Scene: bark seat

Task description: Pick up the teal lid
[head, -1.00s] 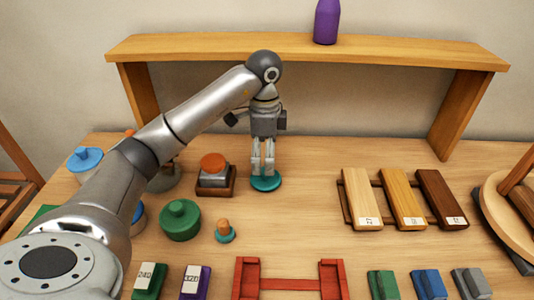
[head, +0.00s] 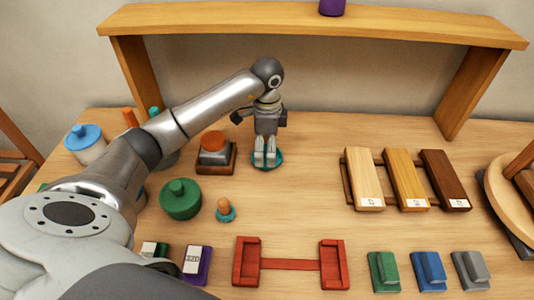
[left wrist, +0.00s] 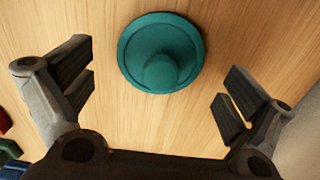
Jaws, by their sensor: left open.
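The teal lid (head: 279,163) lies flat on the wooden table, a round disc with a knob, partly hidden behind my gripper in the head view. In the left wrist view the whole teal lid (left wrist: 160,53) shows, its knob roughly midway across between my fingers. My left gripper (head: 266,162) points down over the lid in the head view. In the left wrist view my left gripper (left wrist: 160,90) is open, with its fingers apart on either side and nothing between them. My right gripper is not in view.
A block with an orange-brown knob (head: 213,153) stands just left of the lid. A green lidded pot (head: 181,200) and a small teal-based peg (head: 225,211) are nearer. A red frame (head: 290,264) lies in front. The table right of the lid is clear up to the wooden bars (head: 364,182).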

